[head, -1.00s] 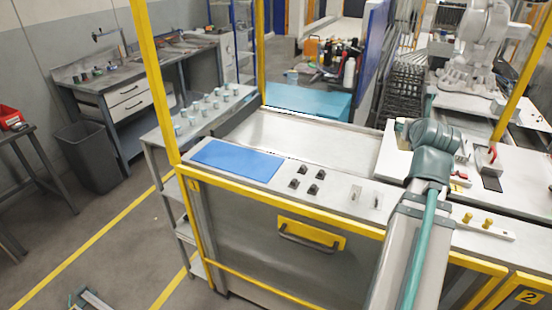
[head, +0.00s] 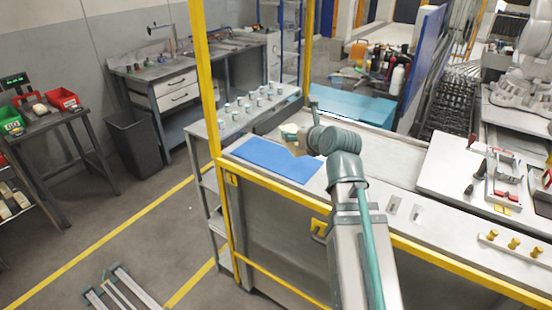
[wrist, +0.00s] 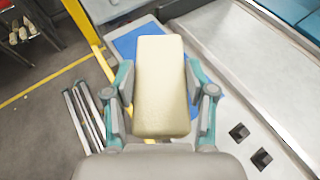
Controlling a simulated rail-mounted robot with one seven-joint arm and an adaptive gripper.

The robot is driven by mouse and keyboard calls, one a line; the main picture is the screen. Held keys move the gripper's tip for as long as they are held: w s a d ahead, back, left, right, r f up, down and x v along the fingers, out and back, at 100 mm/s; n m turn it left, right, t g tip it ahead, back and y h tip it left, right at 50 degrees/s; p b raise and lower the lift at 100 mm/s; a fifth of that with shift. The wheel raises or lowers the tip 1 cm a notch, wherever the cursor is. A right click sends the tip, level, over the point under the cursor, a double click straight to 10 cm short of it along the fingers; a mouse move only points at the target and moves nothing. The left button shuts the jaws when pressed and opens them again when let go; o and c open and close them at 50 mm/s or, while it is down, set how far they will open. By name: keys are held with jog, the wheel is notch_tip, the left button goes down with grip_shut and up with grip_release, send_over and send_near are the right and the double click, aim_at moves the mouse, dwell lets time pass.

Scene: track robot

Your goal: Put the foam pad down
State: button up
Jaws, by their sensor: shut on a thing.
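A cream foam pad (wrist: 160,100) is in my gripper (wrist: 159,76). The two teal-and-grey fingers are shut on its long sides in the wrist view. In the head view only a small beige part of the pad (head: 289,131) shows beyond my wrist, which hides most of my gripper. A flat blue mat (head: 265,158) lies on the left end of the bench top. The mat also shows behind and beside the pad in the wrist view (wrist: 124,45). The pad is held above the bench; its exact height I cannot tell.
A yellow post (head: 206,90) rises at the bench's left corner. A grey side shelf (head: 215,128) with several small cups stands beyond it. A white board (head: 455,165) with tools lies to the right. The metal bench surface is mostly clear.

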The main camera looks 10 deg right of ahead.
jog(key=a+n+y, duration=0.2)
jog(key=a, duration=0.5)
jog(key=p, duration=0.3)
send_over(278, 159)
jog(key=shift+g, duration=0.4)
jog(key=shift+f, duration=4.9)
jog(key=shift+w+f+y+p, duration=0.1)
jog(key=shift+f+y+p, duration=0.3)
jog(key=shift+f, duration=1.25)
jog(key=shift+f, duration=0.15)
jog(key=o, duration=1.1)
jog(key=shift+o, duration=0.2)
